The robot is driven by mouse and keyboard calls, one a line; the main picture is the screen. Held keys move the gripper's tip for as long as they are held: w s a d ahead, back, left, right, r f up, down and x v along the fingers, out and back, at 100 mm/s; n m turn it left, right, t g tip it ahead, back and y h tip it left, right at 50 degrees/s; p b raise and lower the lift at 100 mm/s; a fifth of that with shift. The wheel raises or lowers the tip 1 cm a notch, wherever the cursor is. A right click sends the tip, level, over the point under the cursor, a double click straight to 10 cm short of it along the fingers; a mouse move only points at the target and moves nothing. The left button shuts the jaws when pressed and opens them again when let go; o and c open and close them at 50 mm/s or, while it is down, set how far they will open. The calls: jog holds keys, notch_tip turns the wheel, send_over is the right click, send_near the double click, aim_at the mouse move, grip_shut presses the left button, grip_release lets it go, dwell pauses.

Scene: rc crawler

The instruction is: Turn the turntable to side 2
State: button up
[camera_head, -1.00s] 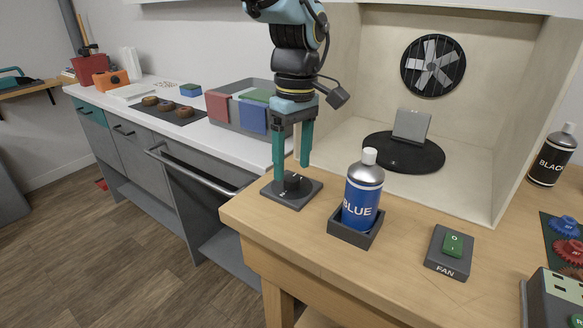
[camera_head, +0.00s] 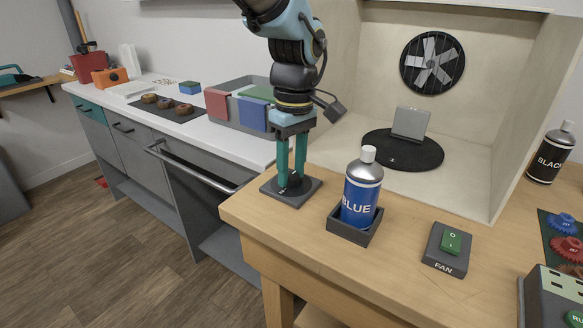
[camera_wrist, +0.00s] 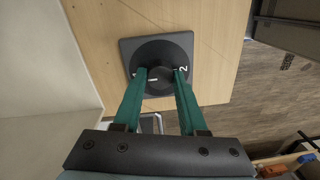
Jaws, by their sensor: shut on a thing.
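The dark turntable knob sits on a square dark base (camera_head: 308,187) at the left corner of the wooden bench. My gripper (camera_head: 291,184) points down over it, its teal fingers closed on the knob. In the wrist view, my gripper (camera_wrist: 161,74) has a finger on each side of the knob (camera_wrist: 160,84). A white "2" shows at the right of the dial and a white mark at its middle left. The black round turntable (camera_head: 385,154) stands in the pale booth with a grey plate (camera_head: 410,123) upright on it.
A blue spray can (camera_head: 362,190) stands in a dark holder (camera_head: 345,232) right of the knob. A fan switch (camera_head: 447,250) is farther right. A black can (camera_head: 550,155) stands by the booth's right wall. A bin with coloured panels (camera_head: 216,105) is behind on the counter.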

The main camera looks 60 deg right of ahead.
grip_shut()
